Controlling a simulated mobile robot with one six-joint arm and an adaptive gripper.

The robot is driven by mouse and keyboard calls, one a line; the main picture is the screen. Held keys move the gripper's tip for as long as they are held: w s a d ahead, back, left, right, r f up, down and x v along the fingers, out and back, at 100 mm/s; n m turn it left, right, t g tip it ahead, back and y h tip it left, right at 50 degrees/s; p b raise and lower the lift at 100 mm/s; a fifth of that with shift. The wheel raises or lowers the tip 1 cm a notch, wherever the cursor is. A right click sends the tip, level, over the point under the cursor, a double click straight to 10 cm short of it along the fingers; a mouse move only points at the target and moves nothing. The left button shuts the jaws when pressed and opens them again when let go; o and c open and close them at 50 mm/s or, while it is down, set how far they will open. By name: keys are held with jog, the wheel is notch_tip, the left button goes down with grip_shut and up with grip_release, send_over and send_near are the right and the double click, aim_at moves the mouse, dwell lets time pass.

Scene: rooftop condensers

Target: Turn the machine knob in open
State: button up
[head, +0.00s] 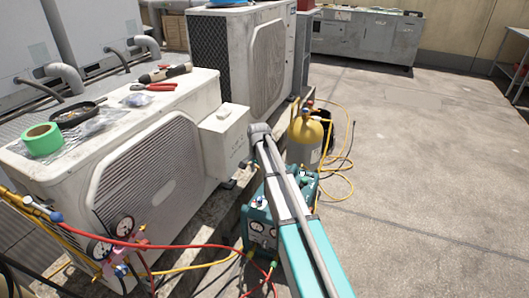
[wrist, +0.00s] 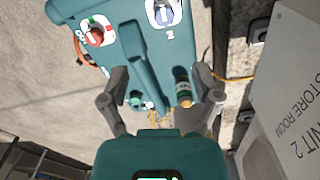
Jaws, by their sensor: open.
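The teal recovery machine (head: 258,228) stands on the roof floor beside the near condenser. In the wrist view its top panel (wrist: 130,50) carries a red knob (wrist: 95,37) on a white plate at upper left and a blue-and-white knob (wrist: 164,14) at the top edge. The small label by the blue knob is hard to read. My gripper (wrist: 160,72) is open and empty, its fingers spread over the lower part of the machine, with both knobs beyond the fingertips. In the head view my gripper is hidden behind my arm.
A white condenser (head: 140,165) with tools and green tape (head: 42,139) on top stands left of the machine. A yellow cylinder (head: 306,137) stands behind it. Open floor lies to the right.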

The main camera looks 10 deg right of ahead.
jog(key=s+r+n+p, duration=0.3)
jog(key=s+r+p, duration=0.6)
jog(key=r+p, duration=0.5)
jog(key=shift+s+r, duration=0.35)
jog(key=shift+s, duration=0.05)
jog(key=shift+s, duration=0.15)
dwell(0.6)
jog(key=s+n, duration=0.7)
jog(key=s, duration=1.2)
notch_tip(320, 180, up, 28)
jog(key=p, duration=2.7)
jog(key=shift+w+f+p, duration=0.2)
jog(key=shift+w+p, duration=0.1)
jog(key=shift+w, duration=0.1)
